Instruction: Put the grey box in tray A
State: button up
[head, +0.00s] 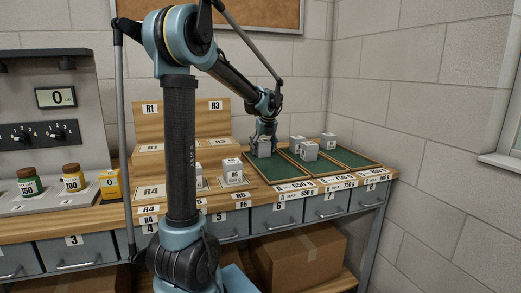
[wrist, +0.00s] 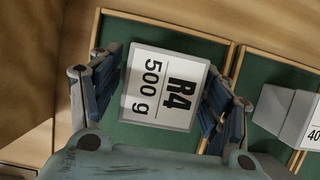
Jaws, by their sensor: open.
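The grey box (wrist: 158,88), labelled R4 500 g, sits over the green floor of tray A (wrist: 120,28). In the head view the grey box (head: 264,147) is at the far end of tray A (head: 283,186), whose front label reads A and 650 g. My gripper (head: 265,128) is above the box, pointing down. In the wrist view my gripper (wrist: 163,98) is open, with one finger on each side of the box, close to its sides. The underside of the box is hidden, so I cannot tell for sure that it rests on the tray floor.
Right of tray A, a second tray (head: 311,175) and a third tray (head: 352,160) hold several grey boxes; one box (wrist: 287,115) is near my right finger. More boxes stand at left, one at R6 (head: 233,171). Tray A's near half is clear. A wall closes the right side.

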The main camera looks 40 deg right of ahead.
jog(key=v, duration=1.2)
jog(key=shift+a, duration=0.1)
jog(key=shift+s, duration=0.15)
